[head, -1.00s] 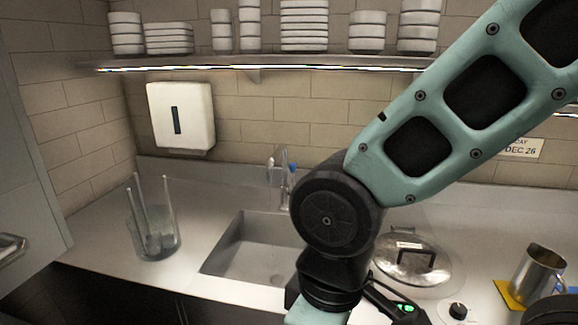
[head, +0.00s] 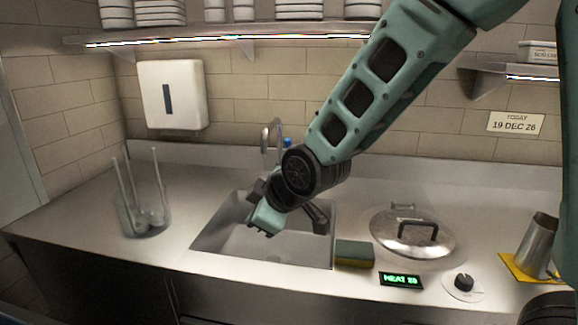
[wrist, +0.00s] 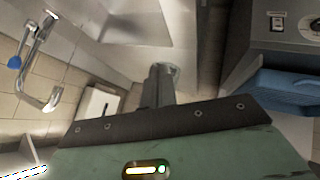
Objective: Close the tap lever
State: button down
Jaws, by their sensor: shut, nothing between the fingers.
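The metal tap (head: 266,143) stands at the back of the sink, partly behind my arm. Its blue-tipped lever (head: 287,142) shows just right of the spout, close to my wrist joint in the picture. In the wrist view the tap (wrist: 45,80) is at the left, with the blue lever tip (wrist: 14,62) at the far left edge. My gripper (head: 264,231) is over the sink, below and in front of the tap, apart from the lever. It is shut and empty; its fingers (wrist: 160,85) also show in the wrist view.
The sink (head: 222,235) is under my gripper. A glass container with utensils (head: 140,205) stands left; a sponge (head: 354,253), lidded pan (head: 412,235), knob (head: 463,282) and metal jug (head: 538,246) are right. A shelf of dishes (head: 225,32) runs above. A towel dispenser (head: 172,95) hangs left.

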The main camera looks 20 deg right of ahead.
jog(key=w+d+f+n+t+h+b, duration=0.1)
jog(key=w+d+n+t+b, duration=0.15)
jog(key=w+d, duration=0.35)
jog(key=w+d+f+n+t+b, duration=0.1)
jog(key=w+d+f+t+b, duration=0.15)
jog(key=w+d+t, duration=0.4)
jog(key=n+t+h+b, duration=0.1)
jog(key=n+t+h, duration=0.1)
jog(key=n, duration=0.3)
send_near(289, 141)
jog(key=w+a, duration=0.4)
jog(key=w+d, duration=0.1)
jog(key=w, duration=0.1)
jog(key=d, duration=0.1)
jog(key=shift+w+d+f+m+p, duration=0.25)
jog(key=shift+w+d+f+p, duration=0.05)
jog(key=shift+w, duration=0.1)
jog(key=b, duration=0.1)
jog(key=w+d+b, duration=0.1)
jog(key=shift+w+r+b, duration=0.25)
jog(key=shift+r+b, duration=0.15)
jog(key=shift+w+d+r, duration=0.2)
jog(key=shift+r, duration=0.15)
